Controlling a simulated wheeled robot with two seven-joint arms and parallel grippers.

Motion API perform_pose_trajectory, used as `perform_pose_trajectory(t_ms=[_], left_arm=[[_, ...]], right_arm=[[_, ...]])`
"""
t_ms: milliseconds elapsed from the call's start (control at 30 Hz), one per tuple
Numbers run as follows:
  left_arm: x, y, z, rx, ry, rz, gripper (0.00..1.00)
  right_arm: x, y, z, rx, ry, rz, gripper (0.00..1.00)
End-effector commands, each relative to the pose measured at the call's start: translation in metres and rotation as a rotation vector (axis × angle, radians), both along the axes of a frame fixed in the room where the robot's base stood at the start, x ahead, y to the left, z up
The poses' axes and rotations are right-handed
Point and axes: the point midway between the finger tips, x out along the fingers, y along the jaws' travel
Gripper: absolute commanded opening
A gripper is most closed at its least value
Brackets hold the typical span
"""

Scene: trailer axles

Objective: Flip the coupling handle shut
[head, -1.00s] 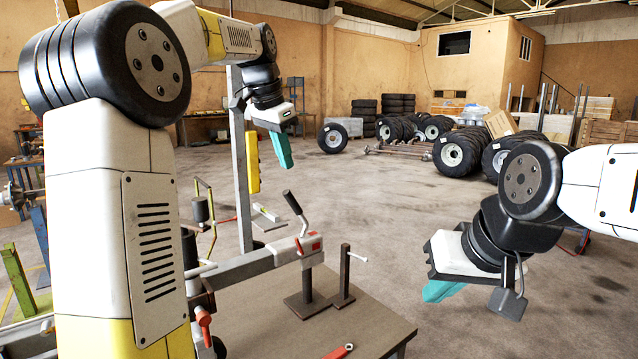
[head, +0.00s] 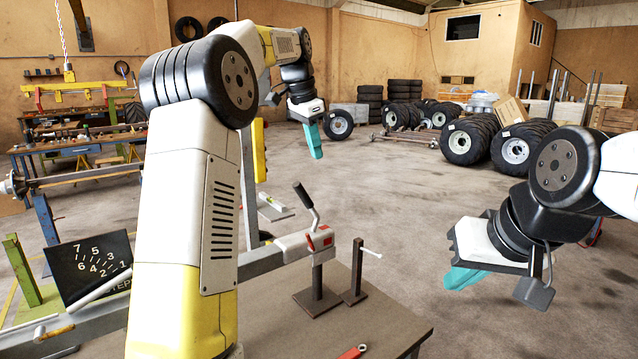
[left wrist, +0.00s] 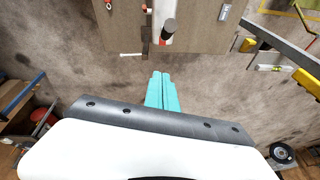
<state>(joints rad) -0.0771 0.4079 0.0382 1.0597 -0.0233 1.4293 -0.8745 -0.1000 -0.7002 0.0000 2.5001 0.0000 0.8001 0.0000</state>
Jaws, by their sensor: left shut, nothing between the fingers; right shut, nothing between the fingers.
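The coupling handle (head: 307,204) stands up at a tilt from the grey coupling head (head: 305,243), its black grip at the upper left end. The coupling sits at the end of a grey drawbar above the table. In the left wrist view the black grip (left wrist: 169,27) points up toward the camera. My left gripper (head: 314,142) hangs shut and empty beyond and above the handle, clear of it. Its teal fingers (left wrist: 161,92) are together in the left wrist view. My right gripper (head: 464,279) is shut and empty to the right of the table, away from the coupling.
A brown table (head: 375,325) carries a dark post stand (head: 356,272) with a white crossbar and a red-ended tool (head: 352,352). A black numbered board (head: 90,268) stands at left. Tyres (head: 470,140) are stacked far behind.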

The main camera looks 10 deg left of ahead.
Motion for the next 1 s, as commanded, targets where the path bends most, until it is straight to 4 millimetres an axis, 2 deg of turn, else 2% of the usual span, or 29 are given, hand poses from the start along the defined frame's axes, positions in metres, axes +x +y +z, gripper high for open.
perform_pose_trajectory(t_ms=[100,367,433,600,1000], left_arm=[[0.005,-0.005,-0.025,0.0,0.005,-0.001,0.0],[0.018,-0.014,-0.078,0.0,0.005,-0.001,0.0],[0.011,-0.001,-0.08,0.0,0.001,0.004,0.0],[0.003,0.012,-0.09,0.0,0.001,0.002,0.0],[0.0,0.016,-0.094,0.0,0.0,0.0,0.0]], right_arm=[[0.0,0.0,0.0,0.0,0.0,0.0,0.0],[0.0,0.0,0.0,0.0,0.0,0.0,0.0],[0.0,0.0,0.0,0.0,0.0,0.0,0.0],[0.0,0.0,0.0,0.0,0.0,0.0,0.0],[0.0,0.0,0.0,0.0,0.0,0.0,0.0]])
